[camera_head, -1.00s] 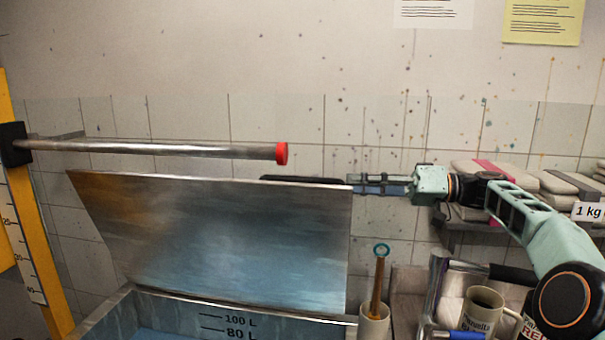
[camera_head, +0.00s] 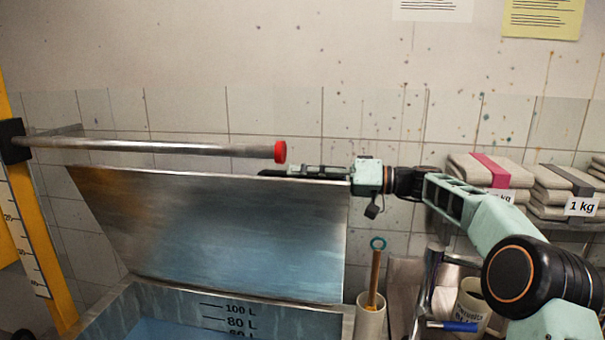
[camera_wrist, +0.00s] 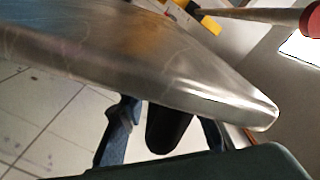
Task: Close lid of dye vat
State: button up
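The dye vat (camera_head: 345,318) is a grey metal tank at the bottom of the head view, with blue inside and litre marks on its inner back wall. Its lid (camera_head: 215,235) is a flat metal sheet standing raised at the back of the vat, leaning backward. My gripper (camera_head: 268,173) is at the lid's top right edge, its fingers partly hidden behind that edge. In the wrist view the lid's edge (camera_wrist: 190,85) crosses in front of my gripper (camera_wrist: 168,128). The dark fingertips look together, with nothing between them; whether they touch the lid cannot be told.
A metal bar (camera_head: 150,146) with a red end cap runs just above the lid, from a yellow post (camera_head: 35,240). Right of the vat stand a pot with a stick (camera_head: 370,318) and a mug (camera_head: 470,303). Labelled bundles (camera_head: 565,190) lie on a shelf behind my arm.

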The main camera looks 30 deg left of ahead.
grip_shut()
dwell(0.5)
